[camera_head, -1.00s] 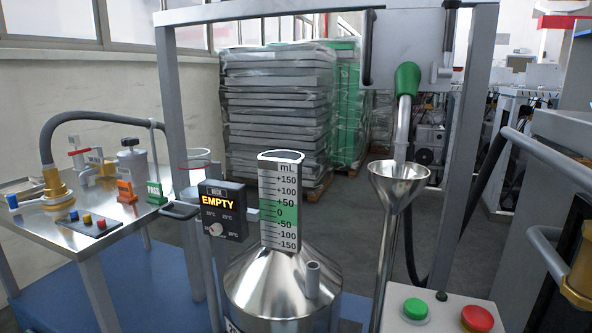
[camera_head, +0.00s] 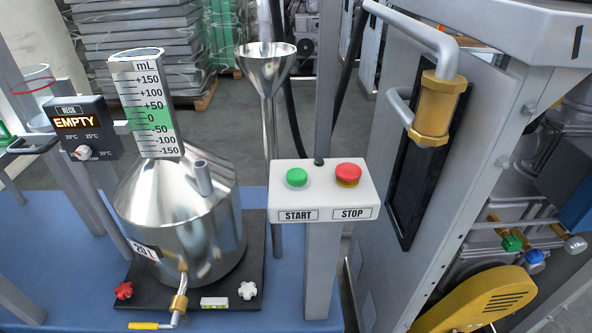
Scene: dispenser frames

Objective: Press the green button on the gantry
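The green button (camera_head: 297,177) sits on top of a white control box (camera_head: 322,190) fixed to the gantry post (camera_head: 322,265). It is above a label reading START. A red button (camera_head: 347,174) is to its right, above a label reading STOP. Nothing covers the green button. Neither of my grippers shows in the head view.
A steel vessel (camera_head: 185,215) with a graduated neck scale (camera_head: 147,105) stands left of the box on a dark plate. A display (camera_head: 85,125) reads EMPTY. A funnel (camera_head: 267,65) is behind. A grey cabinet (camera_head: 425,190) with a pipe and brass fitting (camera_head: 437,110) stands at right.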

